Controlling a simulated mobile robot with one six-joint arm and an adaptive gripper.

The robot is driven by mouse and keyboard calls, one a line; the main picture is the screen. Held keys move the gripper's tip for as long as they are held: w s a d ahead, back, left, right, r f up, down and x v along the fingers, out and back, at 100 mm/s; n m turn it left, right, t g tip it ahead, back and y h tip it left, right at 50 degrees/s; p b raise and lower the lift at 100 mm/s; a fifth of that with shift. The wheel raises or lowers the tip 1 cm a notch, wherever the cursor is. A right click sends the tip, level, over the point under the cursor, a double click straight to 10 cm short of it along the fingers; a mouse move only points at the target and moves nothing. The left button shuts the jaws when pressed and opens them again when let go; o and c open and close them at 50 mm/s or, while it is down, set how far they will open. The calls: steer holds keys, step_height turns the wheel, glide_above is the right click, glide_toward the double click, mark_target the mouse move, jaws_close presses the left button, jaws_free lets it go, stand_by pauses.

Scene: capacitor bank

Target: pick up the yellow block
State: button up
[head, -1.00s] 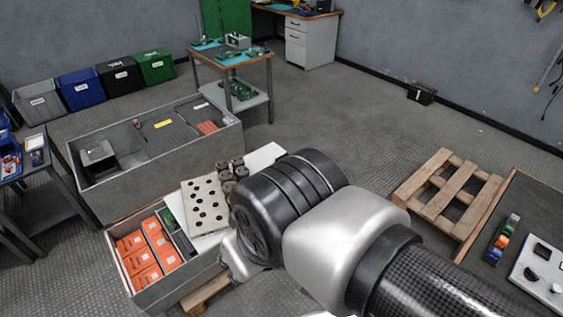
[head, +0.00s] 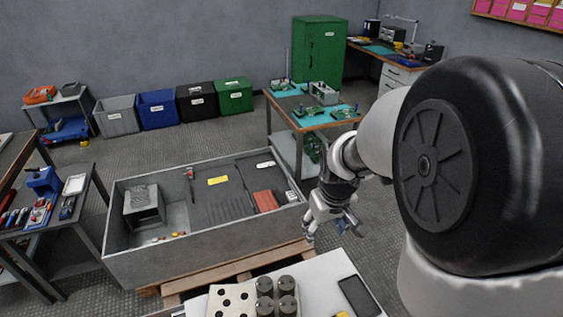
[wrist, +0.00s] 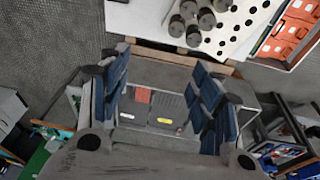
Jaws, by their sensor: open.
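A small yellow piece (head: 343,314), which may be the yellow block, is cut off by the bottom edge of the head view, on the white tabletop (head: 318,283). My gripper (head: 332,226) hangs pointing down, above and beyond that tabletop, near the right end of the grey bin (head: 150,266). In the wrist view my gripper (wrist: 161,95) has its blue-padded fingers spread wide with nothing between them. A flat yellow patch (head: 217,181) lies inside the bin; it also shows in the wrist view (wrist: 165,121). I cannot make out the yellow block in the wrist view.
Dark cylinders (head: 276,296) and a perforated board (head: 232,303) stand on the white top, beside a dark flat panel (head: 358,296). A workbench (head: 312,118) with green boards is behind my gripper. Orange boxes (wrist: 285,38) show in the wrist view.

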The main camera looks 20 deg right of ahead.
steer(key=w+d+f+g+p, duration=0.1)
steer(key=d+f, duration=0.4)
steer(key=f, duration=0.6)
steer(key=w+d+f+g+p, duration=0.15)
steer(key=d+f, duration=0.35)
steer(key=f, duration=0.5)
steer(key=shift+n+y, duration=0.3)
steer(key=s+d+f, duration=0.1)
steer(key=s+f, duration=0.1)
steer(key=f, duration=0.7)
steer(key=s+d+f+b, duration=0.1)
steer(key=s+f, duration=0.1)
steer(key=f, duration=0.7)
steer(key=s+d+f+b, duration=0.1)
steer(key=s+f, duration=0.1)
steer(key=f, duration=0.7)
steer(key=shift+s+f, duration=0.3)
steer(key=shift+f, duration=0.05)
steer(key=shift+s+f+b, duration=0.15)
steer(key=shift+f+b, duration=1.15)
steer(key=shift+f, duration=1.65)
steer(key=shift+r, duration=0.1)
steer(key=c, duration=1.2)
